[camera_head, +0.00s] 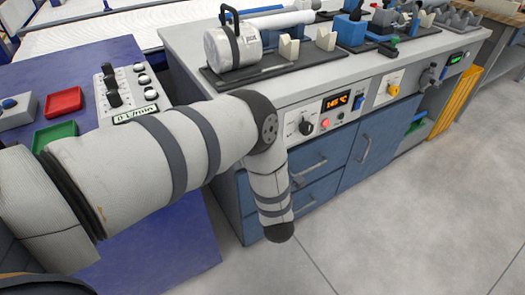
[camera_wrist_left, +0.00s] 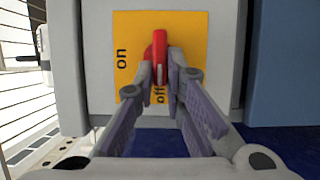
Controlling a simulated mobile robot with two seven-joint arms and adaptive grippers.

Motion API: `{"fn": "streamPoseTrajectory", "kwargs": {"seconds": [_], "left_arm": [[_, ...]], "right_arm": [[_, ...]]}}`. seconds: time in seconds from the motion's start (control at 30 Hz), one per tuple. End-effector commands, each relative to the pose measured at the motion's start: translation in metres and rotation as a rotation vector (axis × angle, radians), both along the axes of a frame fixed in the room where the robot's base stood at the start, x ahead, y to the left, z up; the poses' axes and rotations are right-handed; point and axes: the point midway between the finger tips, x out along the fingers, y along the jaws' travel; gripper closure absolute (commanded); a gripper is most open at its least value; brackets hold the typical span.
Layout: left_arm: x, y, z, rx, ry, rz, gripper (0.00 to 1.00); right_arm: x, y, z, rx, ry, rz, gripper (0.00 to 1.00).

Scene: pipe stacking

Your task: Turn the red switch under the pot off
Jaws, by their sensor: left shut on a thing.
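The red switch (camera_wrist_left: 158,45) is a narrow lever on a yellow plate (camera_wrist_left: 190,28) in the left wrist view. It stands upright in that picture. The plate is marked "on" at the left and "off" at the bottom, beside the lever's lower end; both words read sideways. My left gripper (camera_wrist_left: 164,78) has its fingers closed around the lower part of the lever. In the head view its fingers and the switch do not show. I cannot tell a pot for sure; a whitish drum-like vessel (camera_head: 226,47) with a black handle stands on the grey bench. My right gripper is not in view.
The grey bench (camera_head: 200,98) has dials, a display (camera_head: 336,102) and blue drawers. A blue table (camera_head: 75,72) at the left carries a slider panel (camera_head: 126,90), a red tray (camera_head: 63,102) and a green tray (camera_head: 54,134). The floor at the right is clear.

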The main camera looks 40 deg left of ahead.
Motion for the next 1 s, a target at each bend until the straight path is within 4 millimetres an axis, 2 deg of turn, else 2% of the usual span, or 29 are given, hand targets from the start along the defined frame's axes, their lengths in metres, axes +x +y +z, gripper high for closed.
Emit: {"fn": "streamPoseTrajectory", "kwargs": {"seconds": [0.13, 0.2, 0.23, 0.27, 0.63, 1.0], "left_arm": [[0.004, 0.0, 0.003, -0.001, -0.011, -0.005, 1.0], [0.004, 0.0, 0.004, -0.001, -0.011, -0.005, 0.78], [0.004, 0.0, 0.004, -0.001, -0.011, -0.005, 0.71], [0.004, 0.0, 0.004, -0.001, -0.012, -0.005, 0.69], [-0.003, -0.005, 0.001, -0.001, -0.004, -0.003, 0.69], [-0.066, -0.071, 0.001, -0.002, -0.005, -0.009, 0.69]], "right_arm": [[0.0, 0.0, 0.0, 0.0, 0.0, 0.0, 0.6], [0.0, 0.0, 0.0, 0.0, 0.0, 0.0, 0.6], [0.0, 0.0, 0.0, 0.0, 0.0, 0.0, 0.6], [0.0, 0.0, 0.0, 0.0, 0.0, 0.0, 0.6], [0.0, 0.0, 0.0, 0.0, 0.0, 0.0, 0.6], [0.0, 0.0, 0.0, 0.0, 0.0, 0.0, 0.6]]}}
